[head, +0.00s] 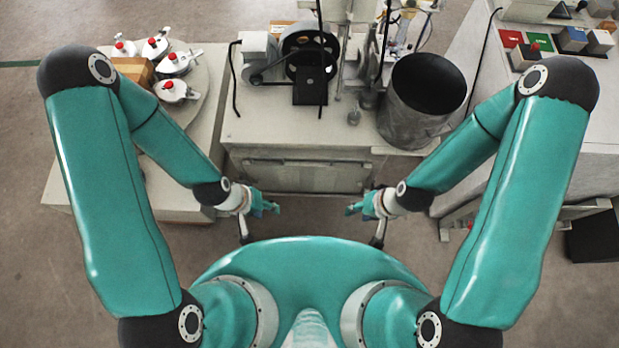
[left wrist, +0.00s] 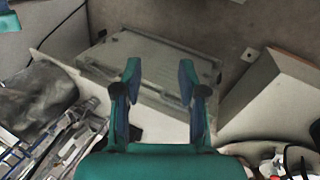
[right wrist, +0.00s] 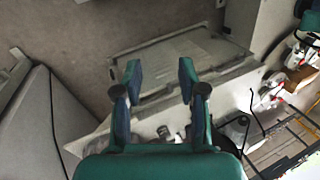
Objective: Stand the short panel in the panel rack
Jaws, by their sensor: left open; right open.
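I cannot make out the short panel or the panel rack in any view. My left gripper (head: 270,208) is open and empty, in front of the middle bench near my body. It also shows in the left wrist view (left wrist: 160,80), with its fingers apart and nothing between them. My right gripper (head: 354,208) is open and empty, a short way to the right of the left one. It shows in the right wrist view (right wrist: 159,80), also with nothing between its fingers.
The middle bench (head: 300,150) bears a dark cylinder (head: 425,95) and a belt-and-wheel machine (head: 308,55). A left table (head: 90,180) holds several white fixtures with red knobs. A right bench (head: 520,150) has coloured blocks.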

